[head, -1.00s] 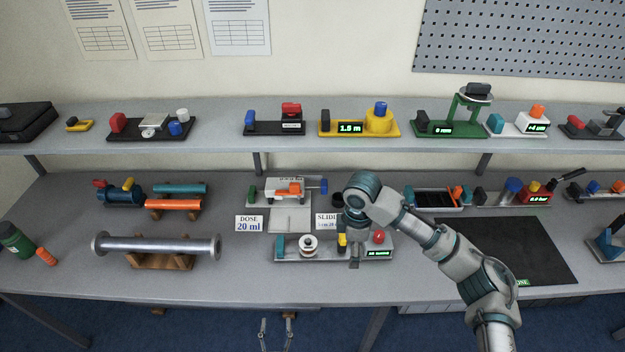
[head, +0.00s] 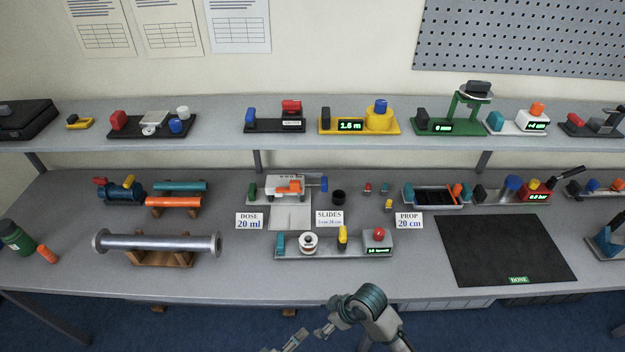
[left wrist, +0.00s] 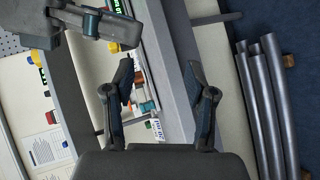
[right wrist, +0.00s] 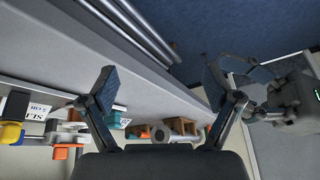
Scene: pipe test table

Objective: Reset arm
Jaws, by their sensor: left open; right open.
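My right arm is folded low at the front of the table (head: 80,272), with its rounded wrist part at the bottom middle of the head view. My right gripper (right wrist: 158,70) is open and empty in the right wrist view, its fingers spread wide. My left gripper (left wrist: 158,68) is open and empty in the left wrist view. In the head view, gripper parts show small at the bottom edge, near the right wrist; which finger belongs to which arm is hard to tell. Part of my other arm shows close by in each wrist view.
A grey device with a red knob (head: 378,235) stands near the front edge. A metal pipe (head: 155,243) lies on a wooden cradle (head: 165,259) at left. A black mat (head: 503,250) lies bare at right. Several devices line the upper shelf (head: 225,142).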

